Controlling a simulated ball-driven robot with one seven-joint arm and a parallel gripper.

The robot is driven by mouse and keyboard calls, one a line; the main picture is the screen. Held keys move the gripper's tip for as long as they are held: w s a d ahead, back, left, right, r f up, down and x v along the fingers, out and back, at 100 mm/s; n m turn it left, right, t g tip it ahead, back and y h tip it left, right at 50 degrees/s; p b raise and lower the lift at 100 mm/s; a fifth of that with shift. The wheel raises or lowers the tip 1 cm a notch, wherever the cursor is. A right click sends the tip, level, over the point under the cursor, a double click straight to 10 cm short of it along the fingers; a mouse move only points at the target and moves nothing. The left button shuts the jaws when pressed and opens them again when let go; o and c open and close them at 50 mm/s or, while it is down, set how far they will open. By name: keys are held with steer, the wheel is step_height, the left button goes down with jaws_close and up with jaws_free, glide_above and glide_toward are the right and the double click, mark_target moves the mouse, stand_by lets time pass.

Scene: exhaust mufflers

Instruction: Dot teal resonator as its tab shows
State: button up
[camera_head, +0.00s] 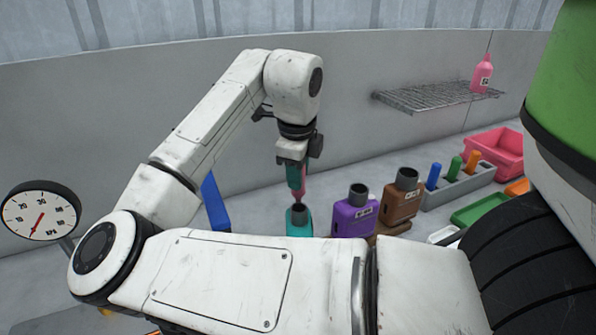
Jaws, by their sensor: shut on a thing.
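The teal resonator (299,229) stands upright on the bench, with a grey neck at its top. My arm hides its lower part, and I cannot see its tab.
A purple resonator (352,222) and a brown one (401,205) stand to the right. Beyond are a grey rack (455,193) with blue, green and orange pegs, a green tray (481,211) and a pink bin (499,151). A blue panel (214,204) stands left.

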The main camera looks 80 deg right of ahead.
steer(key=p+v, duration=0.3)
steer(key=d+p+v, duration=0.1)
steer(key=p+v, duration=0.2)
steer(key=v, duration=0.1)
steer(key=shift+w+d+r, duration=0.1)
steer(key=shift+d+r, duration=0.05)
steer(key=shift+d, duration=0.1)
stand_by(0.9)
